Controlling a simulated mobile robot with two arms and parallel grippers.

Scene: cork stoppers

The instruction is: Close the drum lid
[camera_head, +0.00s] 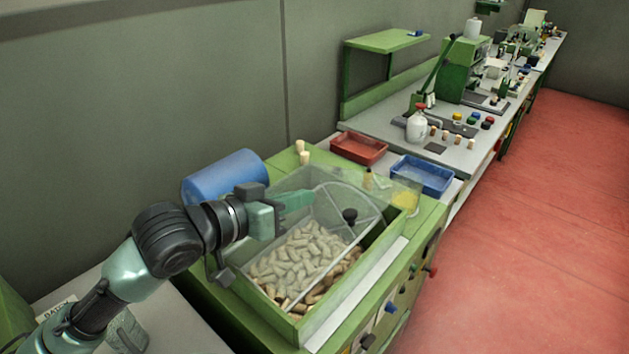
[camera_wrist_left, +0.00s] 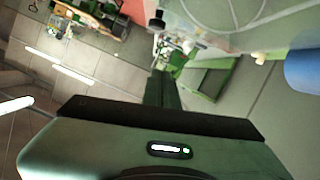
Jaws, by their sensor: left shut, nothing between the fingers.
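The drum is a green-framed box (camera_head: 391,236) full of cork stoppers (camera_head: 292,262) in the head view. Its clear lid (camera_head: 331,201), with a black knob (camera_head: 349,216), shows over the back part of the box and looks raised and tilted; its exact angle is hard to tell. My left gripper (camera_head: 308,197) is shut and empty, above the corks beside the lid. I cannot tell whether it touches the lid. In the left wrist view the shut fingers (camera_wrist_left: 162,90) point away, with the knob (camera_wrist_left: 157,21) and clear lid (camera_wrist_left: 232,18) beyond. My right gripper is not in view.
A blue cylinder (camera_head: 226,177) lies behind my left wrist. A red tray (camera_head: 358,148) and a blue tray (camera_head: 422,175) stand beyond the drum. A long bench with machines runs to the back right. The red floor (camera_head: 530,220) is clear at the right.

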